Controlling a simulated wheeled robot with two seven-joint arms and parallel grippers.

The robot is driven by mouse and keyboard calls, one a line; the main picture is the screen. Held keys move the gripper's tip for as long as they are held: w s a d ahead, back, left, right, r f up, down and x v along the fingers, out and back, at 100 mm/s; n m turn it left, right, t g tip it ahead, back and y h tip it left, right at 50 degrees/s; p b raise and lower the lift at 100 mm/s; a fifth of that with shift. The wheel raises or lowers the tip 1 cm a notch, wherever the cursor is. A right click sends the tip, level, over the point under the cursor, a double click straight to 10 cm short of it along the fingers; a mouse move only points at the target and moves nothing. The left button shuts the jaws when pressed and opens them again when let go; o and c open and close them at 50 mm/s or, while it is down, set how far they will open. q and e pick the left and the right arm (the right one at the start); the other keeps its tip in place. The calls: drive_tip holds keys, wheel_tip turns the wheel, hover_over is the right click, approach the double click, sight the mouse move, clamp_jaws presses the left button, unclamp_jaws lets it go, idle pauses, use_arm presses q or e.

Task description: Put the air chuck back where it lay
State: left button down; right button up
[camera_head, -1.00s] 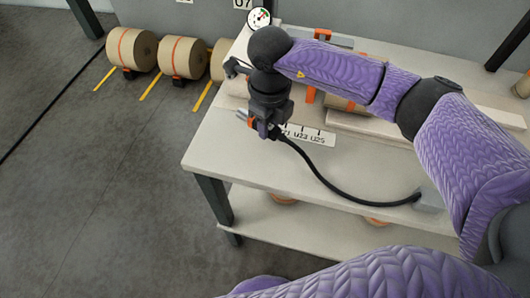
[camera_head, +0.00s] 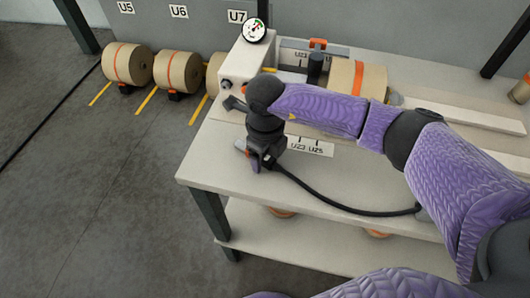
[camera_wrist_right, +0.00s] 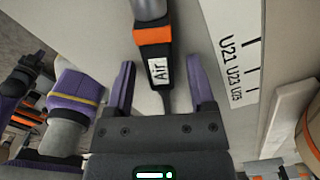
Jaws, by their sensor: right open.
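The air chuck (camera_wrist_right: 153,62) has a grey nozzle, an orange band and a black body with a white "Air" label. In the right wrist view it lies between the two spread fingers of my right gripper (camera_wrist_right: 159,88), with a gap on each side. In the head view my right gripper (camera_head: 257,165) points down close to the tabletop near the left front edge of the bench (camera_head: 205,160). It hides most of the chuck there. A black hose (camera_head: 325,202) runs from the chuck rightward along the bench. My left gripper does not show in the head view.
A white label strip (camera_head: 311,147) lies right of the gripper. Behind stand a white box (camera_head: 240,65) with a round gauge (camera_head: 255,30) and a kraft roll (camera_head: 357,78). More rolls (camera_head: 178,71) rest on the floor at left. The front bench top is mostly clear.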

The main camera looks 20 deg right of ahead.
drive_tip(key=shift+r, duration=0.25)
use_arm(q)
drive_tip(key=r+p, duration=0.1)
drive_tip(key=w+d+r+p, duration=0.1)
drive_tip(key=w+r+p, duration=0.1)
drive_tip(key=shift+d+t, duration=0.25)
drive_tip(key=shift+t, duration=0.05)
use_arm(e)
wheel_tip(320, 180, up, 12)
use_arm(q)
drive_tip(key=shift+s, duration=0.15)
use_arm(e)
drive_tip(key=shift+f, duration=0.15)
